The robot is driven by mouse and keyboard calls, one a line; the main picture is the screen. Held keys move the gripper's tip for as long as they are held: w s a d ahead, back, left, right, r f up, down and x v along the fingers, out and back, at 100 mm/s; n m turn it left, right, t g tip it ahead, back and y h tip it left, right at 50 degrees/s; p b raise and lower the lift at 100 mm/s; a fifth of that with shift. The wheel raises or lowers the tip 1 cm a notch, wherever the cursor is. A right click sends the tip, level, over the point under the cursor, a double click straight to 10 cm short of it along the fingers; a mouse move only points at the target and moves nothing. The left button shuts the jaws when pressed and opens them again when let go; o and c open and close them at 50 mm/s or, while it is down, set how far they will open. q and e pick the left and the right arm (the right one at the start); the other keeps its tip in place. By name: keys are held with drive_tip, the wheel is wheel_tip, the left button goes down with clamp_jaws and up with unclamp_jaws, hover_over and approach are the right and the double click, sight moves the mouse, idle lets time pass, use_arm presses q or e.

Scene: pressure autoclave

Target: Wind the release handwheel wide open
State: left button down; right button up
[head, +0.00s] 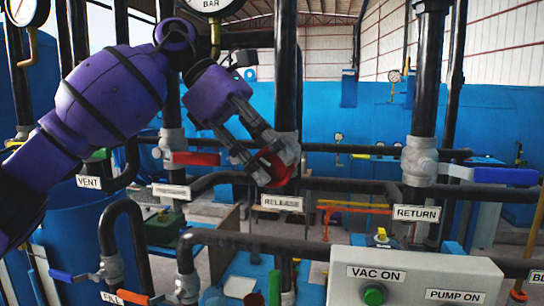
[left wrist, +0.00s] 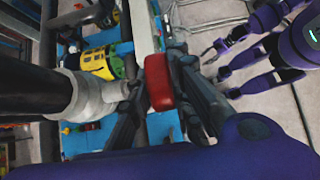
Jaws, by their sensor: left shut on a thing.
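The release handwheel is a red piece (head: 281,170) on the grey valve body above the RELEASE label (head: 282,203). My left gripper (head: 268,160) reaches it from the upper left, and its dark fingers are shut on the red wheel. In the left wrist view the red wheel (left wrist: 159,82) sits between the two fingertips (left wrist: 162,92), with the pale valve body (left wrist: 92,97) to its left. The fingers hide part of the wheel in the head view. I cannot tell how far it is turned.
A red-handled valve (head: 195,158) is just left of the wheel. A blue-handled valve (head: 505,176) is at right. Black pipes stand close around the left arm. The control box (head: 325,290) with a green VAC ON button is in front below. Parts of my own purple body show in the wrist view.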

use_arm(q)
drive_tip(key=shift+w+a+f+h, duration=0.1)
drive_tip(key=shift+a+f+h, duration=0.05)
drive_tip(key=shift+h, duration=0.95)
drive_tip(key=shift+g+h+b, duration=0.3)
drive_tip(key=shift+h+b, duration=0.1)
drive_tip(key=shift+h, duration=0.1)
drive_tip(key=c, duration=1.6)
unclamp_jaws()
drive_tip(key=v, duration=1.2)
drive_tip(key=shift+a, duration=0.1)
